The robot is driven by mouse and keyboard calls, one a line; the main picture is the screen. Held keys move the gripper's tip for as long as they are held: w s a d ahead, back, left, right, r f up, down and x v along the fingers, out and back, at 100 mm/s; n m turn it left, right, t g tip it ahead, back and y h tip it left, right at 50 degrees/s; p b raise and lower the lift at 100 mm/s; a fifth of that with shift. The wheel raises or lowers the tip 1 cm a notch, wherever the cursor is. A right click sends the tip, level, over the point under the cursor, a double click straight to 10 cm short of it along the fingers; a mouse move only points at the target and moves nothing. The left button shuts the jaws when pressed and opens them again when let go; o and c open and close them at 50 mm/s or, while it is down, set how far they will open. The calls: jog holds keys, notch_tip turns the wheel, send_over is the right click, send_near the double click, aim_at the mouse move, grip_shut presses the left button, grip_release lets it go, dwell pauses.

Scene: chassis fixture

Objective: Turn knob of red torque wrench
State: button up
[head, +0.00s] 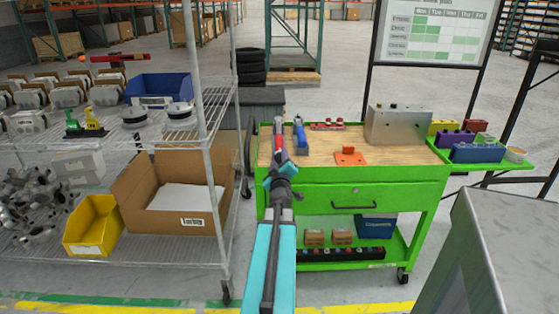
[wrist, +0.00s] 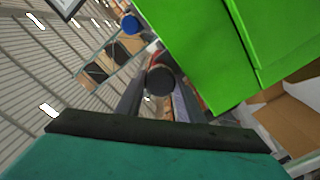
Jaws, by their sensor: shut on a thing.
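The red torque wrench (head: 279,146) shows in the head view at the left front edge of the green cart, pointing away from me over the wooden top. My gripper (head: 280,170) is at its near end and partly hides it. In the wrist view my gripper (wrist: 159,94) is shut around a dark round knob (wrist: 160,80), with a little red showing behind it. The knob is seen end-on, and its markings cannot be made out.
A blue tool (head: 299,134) stands close right of the wrench on the green cart (head: 338,174). An orange block (head: 350,156) and a grey metal box (head: 398,125) are farther right. A wire shelf (head: 213,140) with a cardboard box (head: 148,191) stands close left.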

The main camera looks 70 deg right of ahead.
jog(key=o, duration=1.1)
jog(key=shift+a, duration=0.15)
